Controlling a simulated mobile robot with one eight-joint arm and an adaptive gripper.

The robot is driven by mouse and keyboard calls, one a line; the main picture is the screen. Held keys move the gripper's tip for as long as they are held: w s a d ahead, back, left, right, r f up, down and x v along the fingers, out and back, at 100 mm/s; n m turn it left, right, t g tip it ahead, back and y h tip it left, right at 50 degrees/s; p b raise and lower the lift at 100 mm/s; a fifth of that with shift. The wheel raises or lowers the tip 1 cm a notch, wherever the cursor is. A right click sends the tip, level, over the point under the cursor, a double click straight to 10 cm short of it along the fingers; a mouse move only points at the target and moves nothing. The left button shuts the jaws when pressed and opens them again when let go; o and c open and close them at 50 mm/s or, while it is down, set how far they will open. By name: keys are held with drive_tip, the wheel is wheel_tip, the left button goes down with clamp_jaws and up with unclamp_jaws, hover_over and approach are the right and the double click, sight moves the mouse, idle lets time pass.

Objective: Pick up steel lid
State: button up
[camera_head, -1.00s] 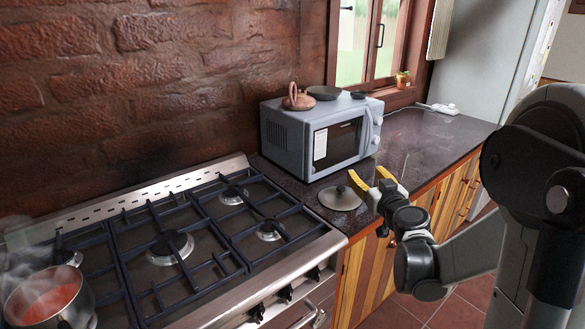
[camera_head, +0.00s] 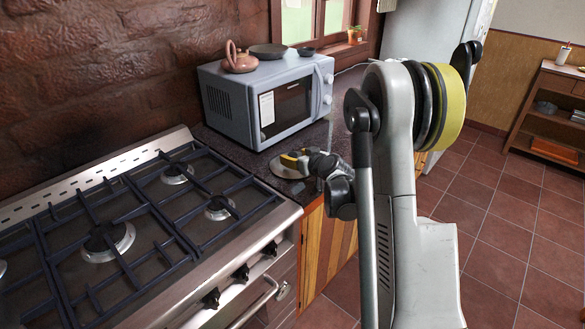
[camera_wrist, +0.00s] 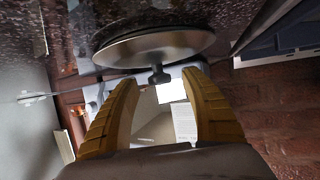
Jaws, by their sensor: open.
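The steel lid (camera_head: 283,172) is a round metal disc lying on the dark counter between the stove and the microwave. My gripper (camera_head: 292,158) is at the lid, its yellow fingers over the disc and hiding part of it. In the wrist view the lid (camera_wrist: 155,47) shows edge-on near the top, with its small dark knob (camera_wrist: 158,77) pointing down in the picture. The two yellow fingers of my gripper (camera_wrist: 160,80) are apart, with the knob in line with the gap near their tips. I see no finger touching the knob.
The microwave (camera_head: 262,105) stands right behind the lid, with a pinkish teapot (camera_head: 240,62) and a dark pan (camera_head: 268,50) on top. The stove (camera_head: 140,225) with raised grates is at the left. The tiled floor (camera_head: 505,225) at the right is open.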

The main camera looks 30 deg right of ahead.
drive_tip(key=shift+x, duration=1.05)
clamp_jaws()
